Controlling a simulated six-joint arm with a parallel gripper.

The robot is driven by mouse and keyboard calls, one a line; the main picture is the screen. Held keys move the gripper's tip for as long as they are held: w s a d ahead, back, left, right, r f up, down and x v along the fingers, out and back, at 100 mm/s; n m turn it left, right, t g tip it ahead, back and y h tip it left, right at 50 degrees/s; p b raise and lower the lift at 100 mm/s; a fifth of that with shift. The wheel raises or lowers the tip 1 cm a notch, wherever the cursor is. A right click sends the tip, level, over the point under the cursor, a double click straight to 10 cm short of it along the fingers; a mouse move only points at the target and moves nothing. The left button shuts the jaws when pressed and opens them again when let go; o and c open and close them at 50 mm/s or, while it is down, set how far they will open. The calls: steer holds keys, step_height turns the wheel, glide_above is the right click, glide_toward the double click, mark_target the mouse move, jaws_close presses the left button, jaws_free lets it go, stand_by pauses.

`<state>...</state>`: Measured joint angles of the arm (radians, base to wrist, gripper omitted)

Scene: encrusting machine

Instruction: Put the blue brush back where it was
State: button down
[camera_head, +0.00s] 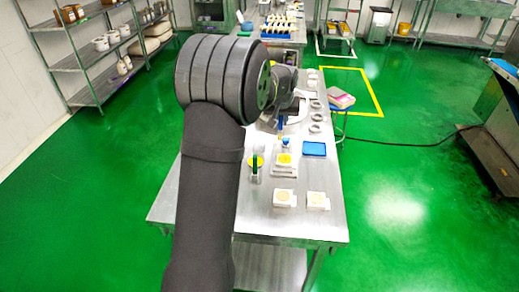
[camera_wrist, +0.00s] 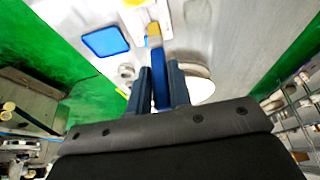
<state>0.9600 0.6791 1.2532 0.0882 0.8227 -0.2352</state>
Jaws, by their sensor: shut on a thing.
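The blue brush (camera_wrist: 160,88) is between the two dark fingers of my gripper (camera_wrist: 159,68) in the wrist view. Its blue handle is gripped, and its yellow and pale end points away past the fingertips. My gripper is shut on the handle. I cannot tell how far the brush is from the tabletop.
A blue tray (camera_head: 314,149) lies on the table, also in the wrist view (camera_wrist: 106,42). White blocks (camera_head: 284,198) stand near the front edge. A green-and-white item (camera_head: 255,170) stands left of a scale-like white unit (camera_head: 284,166). Several grey rings line the right edge.

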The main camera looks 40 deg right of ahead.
steer(key=shift+w+a+f, duration=0.25)
steer(key=shift+w+f, duration=1.45)
steer(key=shift+f, duration=0.1)
steer(key=shift+w+a+f, duration=0.2)
steer(key=shift+w+f, duration=1.45)
steer(key=shift+f, duration=0.2)
steer(key=shift+w+a+f, duration=0.25)
steer(key=shift+w+f, duration=1.45)
steer(key=shift+f, duration=0.1)
steer(key=shift+f, duration=0.15)
steer(key=c, duration=1.3)
jaws_free()
steer(key=v, duration=1.2)
